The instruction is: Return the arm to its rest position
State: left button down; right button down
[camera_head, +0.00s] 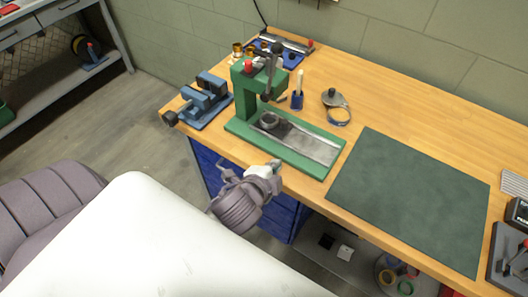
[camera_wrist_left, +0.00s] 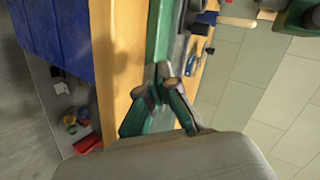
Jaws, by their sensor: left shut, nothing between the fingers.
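My left gripper (camera_head: 274,166) shows in the head view at the front edge of the workbench (camera_head: 420,150), just in front of the green press (camera_head: 241,97). In the left wrist view its fingertips (camera_wrist_left: 164,78) are close together and hold nothing. The press base lies just beyond the fingertips; I cannot tell whether they touch it. Part of my left arm is hidden behind my white body in the head view. My right gripper is not in view.
A blue vise (camera_head: 205,103) stands left of the press. A dark green mat (camera_head: 412,198) lies bare to the right. Blue drawers (camera_head: 283,218) and a lower shelf sit under the bench. Open floor (camera_head: 140,125) lies left of the bench.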

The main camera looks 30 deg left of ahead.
pick_arm(q)
jog(key=s+f+n+g+h, duration=0.1)
jog(key=s+f+n+g, duration=0.3)
jog(key=s, duration=0.4)
jog(key=s+f+n+g+h, duration=0.1)
jog(key=s+f+n+g, duration=0.1)
jog(key=s+n+g, duration=0.4)
jog(key=s+f, duration=0.2)
jog(key=f, duration=1.1)
jog(key=s+f, duration=0.2)
jog(key=f, duration=1.2)
jog(key=s+a+f, duration=0.3)
jog(key=s+f, duration=1.2)
jog(key=s, duration=0.1)
jog(key=shift+a+g+y, duration=0.2)
jog(key=shift+g+y, duration=0.1)
jog(key=shift+g, duration=0.1)
